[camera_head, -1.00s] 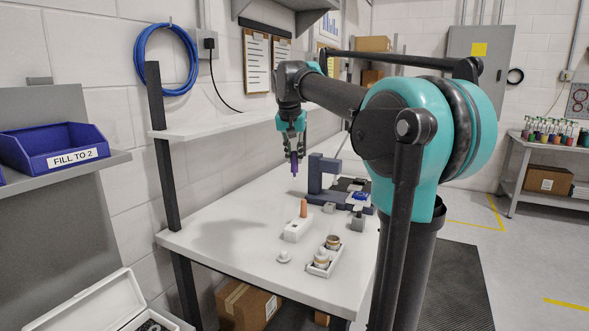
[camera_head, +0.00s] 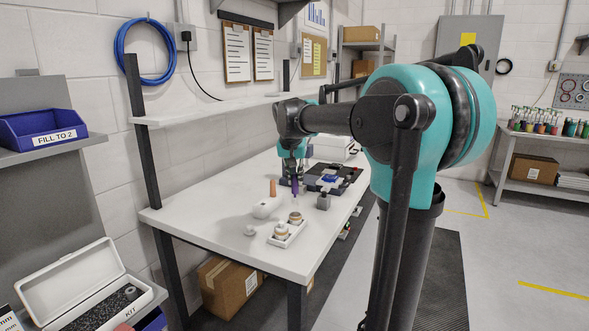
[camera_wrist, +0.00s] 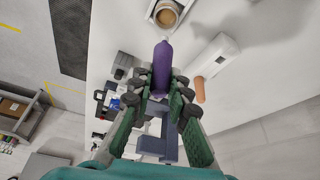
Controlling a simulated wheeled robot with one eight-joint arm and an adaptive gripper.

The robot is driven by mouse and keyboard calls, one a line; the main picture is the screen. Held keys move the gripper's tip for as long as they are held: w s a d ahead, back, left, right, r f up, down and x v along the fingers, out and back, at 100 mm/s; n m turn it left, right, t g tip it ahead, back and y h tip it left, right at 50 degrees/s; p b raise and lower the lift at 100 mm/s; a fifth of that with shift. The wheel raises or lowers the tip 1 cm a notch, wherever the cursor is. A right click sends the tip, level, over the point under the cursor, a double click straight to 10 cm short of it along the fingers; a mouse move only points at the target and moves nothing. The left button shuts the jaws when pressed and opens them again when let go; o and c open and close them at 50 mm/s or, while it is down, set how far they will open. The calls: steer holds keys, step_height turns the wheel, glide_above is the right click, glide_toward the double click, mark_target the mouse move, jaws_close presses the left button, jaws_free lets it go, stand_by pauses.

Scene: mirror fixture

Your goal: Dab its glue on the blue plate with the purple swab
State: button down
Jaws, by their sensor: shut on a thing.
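My gripper (camera_head: 294,172) is shut on the purple swab (camera_head: 295,186), which points down. In the wrist view the swab (camera_wrist: 162,65) sits between the fingers, its far end near an open round pot (camera_wrist: 167,13) with tan contents. In the head view that end is just above the farther pot (camera_head: 295,217) in a white tray (camera_head: 273,241); I cannot tell if they touch. A nearer pot (camera_head: 281,228) looks covered in white. A small blue piece (camera_head: 329,179), likely the blue plate, lies on the dark fixture behind, partly hidden.
An orange swab (camera_head: 273,187) stands in a white block (camera_head: 266,208) left of my gripper. A small white lid-like piece (camera_head: 250,230) lies on the table (camera_head: 190,215). A grey block (camera_head: 323,201) stands to the right. The table's left part is clear.

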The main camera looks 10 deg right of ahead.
mark_target(295, 191)
steer(key=shift+f, duration=3)
steer(key=shift+f, duration=0.6)
steer(key=shift+r, duration=0.15)
steer(key=shift+r, duration=3.4)
